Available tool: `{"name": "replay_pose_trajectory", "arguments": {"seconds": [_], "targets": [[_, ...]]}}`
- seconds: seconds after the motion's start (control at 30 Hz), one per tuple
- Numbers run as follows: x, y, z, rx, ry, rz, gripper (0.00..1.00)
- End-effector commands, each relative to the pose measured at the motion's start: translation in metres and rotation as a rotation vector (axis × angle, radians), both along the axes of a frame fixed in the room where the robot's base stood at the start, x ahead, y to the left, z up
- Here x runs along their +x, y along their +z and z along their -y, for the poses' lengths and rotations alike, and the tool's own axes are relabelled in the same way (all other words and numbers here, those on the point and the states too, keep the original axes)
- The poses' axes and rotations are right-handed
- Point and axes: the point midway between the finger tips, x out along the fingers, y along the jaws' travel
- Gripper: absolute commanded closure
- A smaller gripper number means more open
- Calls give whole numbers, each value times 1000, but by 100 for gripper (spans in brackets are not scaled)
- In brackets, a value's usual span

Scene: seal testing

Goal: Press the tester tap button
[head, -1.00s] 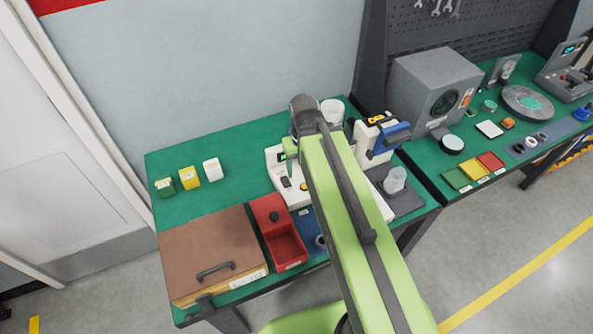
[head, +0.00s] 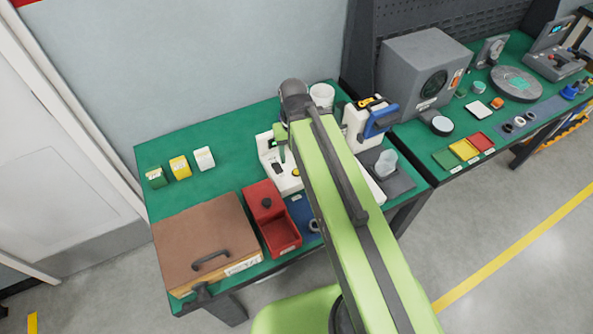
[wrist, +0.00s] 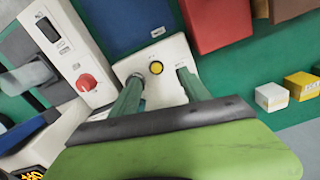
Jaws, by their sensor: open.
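A round yellow button (wrist: 156,67) sits on a white tester base (wrist: 165,50) in the wrist view. My gripper (wrist: 158,76) is open, its two green fingers pointing towards that base, one on each side of the button. The button is in plain sight between them; I cannot tell whether the fingertips touch the base. In the head view the white tester (head: 264,150) stands on the green bench, partly hidden by my arm, with a green finger of my gripper (head: 281,149) over it. The button (head: 296,172) shows there as a small spot beside my arm.
A white unit with a red knob (wrist: 87,83) is at the left in the wrist view. A red tray (head: 284,235) and brown case (head: 200,235) lie in front of the tester. Small boxes (head: 179,168) stand left. The green bench (head: 225,185) has free room between.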

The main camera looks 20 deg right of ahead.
Motion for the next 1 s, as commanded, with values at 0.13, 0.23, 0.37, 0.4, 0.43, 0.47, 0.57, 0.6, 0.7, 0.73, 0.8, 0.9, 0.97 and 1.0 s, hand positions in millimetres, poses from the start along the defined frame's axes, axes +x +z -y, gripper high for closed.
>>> {"name": "replay_pose_trajectory", "arguments": {"seconds": [0.13,0.23,0.37,0.4,0.43,0.47,0.57,0.6,0.7,0.73,0.8,0.9,0.97,1.0], "targets": [[0,0,0,0,0,0,66],[0,0,0,0,0,0,79],[0,0,0,0,0,0,96],[0,0,0,0,0,0,100],[0,0,0,0,0,0,100],[0,0,0,0,0,0,100],[0,0,0,0,0,0,100],[0,0,0,0,0,0,100],[0,0,0,0,0,0,100],[0,0,0,0,0,0,100],[0,0,0,0,0,0,100],[0,0,0,0,0,0,100],[0,0,0,0,0,0,100],[0,0,0,0,0,0,100]]}}
